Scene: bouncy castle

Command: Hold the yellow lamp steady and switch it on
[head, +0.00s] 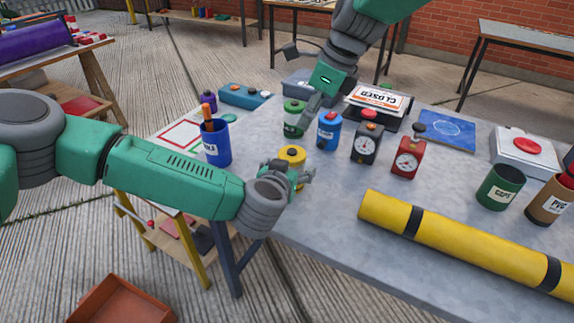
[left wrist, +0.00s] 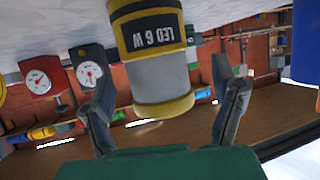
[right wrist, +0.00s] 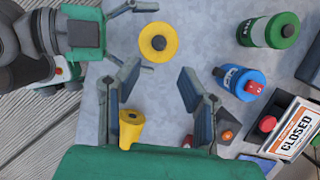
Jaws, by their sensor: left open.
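The yellow lamp (head: 292,154) stands upright on the grey table. In the left wrist view the lamp (left wrist: 162,75) appears upside down, with a grey body, yellow bands and a black "LED 6 W" label. The right wrist view shows its yellow top (right wrist: 158,30) with a dark round button (right wrist: 158,42). My left gripper (head: 288,176) is open, its fingers on either side of the lamp; contact cannot be told. My right gripper (right wrist: 160,76) is open and empty, above the table; in the head view it (head: 308,112) is behind the lamp.
A green canister (head: 293,119), blue canister (head: 329,131), black timer (head: 366,145) and red timer (head: 408,160) stand beyond and right of the lamp. A yellow roll (head: 450,240) lies at the front. A blue cup (head: 216,145) stands left. A CLOSED sign (head: 378,98) is behind.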

